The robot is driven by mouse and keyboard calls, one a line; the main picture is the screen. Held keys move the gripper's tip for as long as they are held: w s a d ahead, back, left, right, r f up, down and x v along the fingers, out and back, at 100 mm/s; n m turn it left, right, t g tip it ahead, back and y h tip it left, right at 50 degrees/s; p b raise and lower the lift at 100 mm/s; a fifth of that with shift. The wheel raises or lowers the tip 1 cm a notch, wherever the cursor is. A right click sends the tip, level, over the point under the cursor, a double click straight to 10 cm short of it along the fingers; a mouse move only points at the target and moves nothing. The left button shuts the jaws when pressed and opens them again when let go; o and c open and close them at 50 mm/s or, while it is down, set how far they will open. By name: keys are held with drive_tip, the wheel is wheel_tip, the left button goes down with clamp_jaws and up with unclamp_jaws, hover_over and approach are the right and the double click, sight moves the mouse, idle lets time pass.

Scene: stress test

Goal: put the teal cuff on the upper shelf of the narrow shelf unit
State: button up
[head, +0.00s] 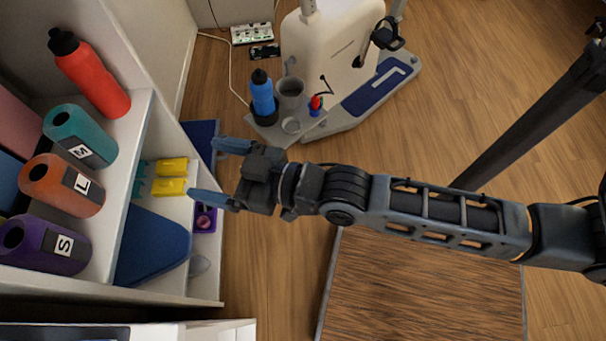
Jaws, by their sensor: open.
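The teal cuff (80,136), a roll with a white M label, lies on the upper shelf (128,170) of the white shelf unit at the left. It sits between a red bottle (90,75) and an orange roll marked L (62,185). My gripper (202,168) is open, its two fingers spread and pointing left. It is to the right of the teal cuff and apart from it, in front of the unit's open side. Nothing shows between the fingers.
A purple roll marked S (45,245) lies nearest on the upper shelf. Below are yellow items (171,167), a blue folded piece (152,247) and a purple box (205,218). A white wheeled stand (335,45) with a blue bottle (262,95) and a wooden tabletop (420,290) are right.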

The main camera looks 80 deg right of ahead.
drive_tip(key=s+r+g, duration=0.1)
drive_tip(key=s+r, duration=0.2)
drive_tip(key=s, duration=0.7)
drive_tip(key=s+a+r, duration=0.1)
drive_tip(key=s+r, duration=0.2)
drive_tip(key=s, duration=0.7)
drive_tip(key=shift+r+g, duration=0.2)
drive_tip(key=shift+g, duration=0.2)
